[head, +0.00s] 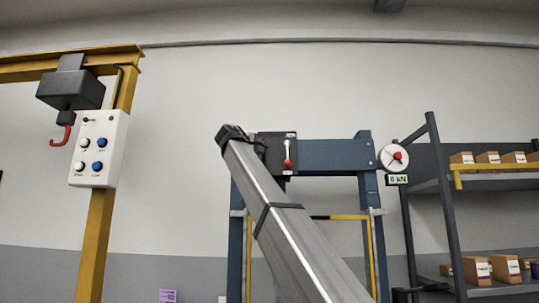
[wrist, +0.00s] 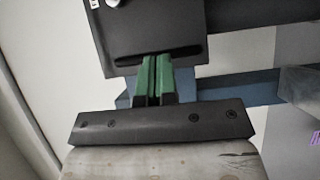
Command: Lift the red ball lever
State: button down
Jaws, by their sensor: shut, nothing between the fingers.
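The red ball lever (head: 288,162) is on the front of a dark control box (head: 274,150) on the blue press frame. Its red ball hangs low on the box. My gripper (wrist: 153,62) shows in the wrist view with its two green fingers shut together and nothing between them. The fingertips are close to the lower edge of a dark box (wrist: 185,30), by a dark slot; I cannot tell whether they touch it. In the head view my arm's end is just left of the control box, and the fingers are mostly hidden. The red ball is not visible in the wrist view.
A round gauge (head: 393,158) with a "0 kN" display is right of the press. A yellow hoist (head: 100,205) with a push-button pendant (head: 99,150) and red hook stands left. Shelves (head: 480,184) with cardboard boxes are at the right. A yellow bar frame crosses the press opening.

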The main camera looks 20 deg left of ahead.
jog(key=x, duration=0.9)
jog(key=shift+w, duration=0.15)
jog(key=shift+w+d, duration=0.2)
jog(key=shift+d, duration=0.3)
jog(key=shift+w+d, duration=0.25)
jog(key=shift+d, duration=0.3)
jog(key=shift+w+d, duration=0.4)
jog(key=shift+d, duration=0.25)
jog(key=shift+w, duration=0.15)
